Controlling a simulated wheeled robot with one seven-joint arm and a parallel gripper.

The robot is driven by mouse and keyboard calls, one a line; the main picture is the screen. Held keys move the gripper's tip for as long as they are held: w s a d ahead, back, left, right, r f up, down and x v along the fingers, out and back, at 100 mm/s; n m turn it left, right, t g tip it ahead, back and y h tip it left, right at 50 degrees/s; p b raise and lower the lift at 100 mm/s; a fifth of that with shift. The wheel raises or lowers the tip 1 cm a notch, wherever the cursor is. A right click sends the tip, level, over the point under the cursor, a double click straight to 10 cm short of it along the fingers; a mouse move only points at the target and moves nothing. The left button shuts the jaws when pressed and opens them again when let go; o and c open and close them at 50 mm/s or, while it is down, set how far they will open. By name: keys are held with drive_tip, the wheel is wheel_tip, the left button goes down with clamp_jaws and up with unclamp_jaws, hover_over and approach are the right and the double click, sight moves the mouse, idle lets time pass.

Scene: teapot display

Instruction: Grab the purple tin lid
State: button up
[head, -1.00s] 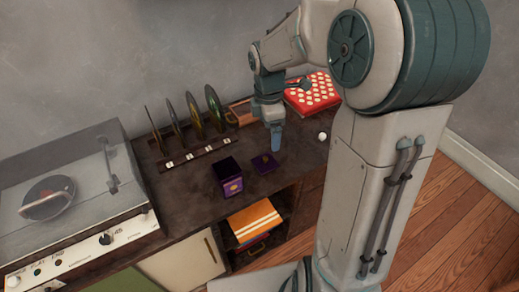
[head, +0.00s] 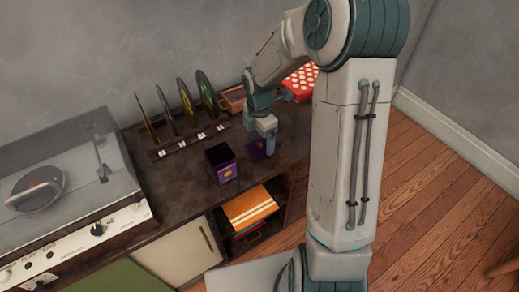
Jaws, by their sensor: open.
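The purple tin lid (head: 256,149) lies on the dark cabinet top, right of the open purple tin (head: 221,170). The tin stands upright with its dark inside showing. My gripper (head: 270,150) points down at the lid's right side and hides part of it. The gripper is open, but the gap between its fingers does not show from here. I cannot tell whether the fingers touch the lid.
A rack (head: 188,141) with several upright records stands behind the tin. A turntable (head: 60,190) fills the left. A brown box (head: 232,99) and a red dotted box (head: 300,82) are at the back. Orange striped things (head: 252,208) sit in the shelf below.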

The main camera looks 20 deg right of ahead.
sight(260, 144)
wheel_tip(260, 144, down, 4)
drive_tip(key=shift+w+f, duration=0.1)
drive_tip(key=shift+w, duration=0.05)
drive_tip(key=c, duration=1.1)
drive_tip(key=shift+r, duration=0.2)
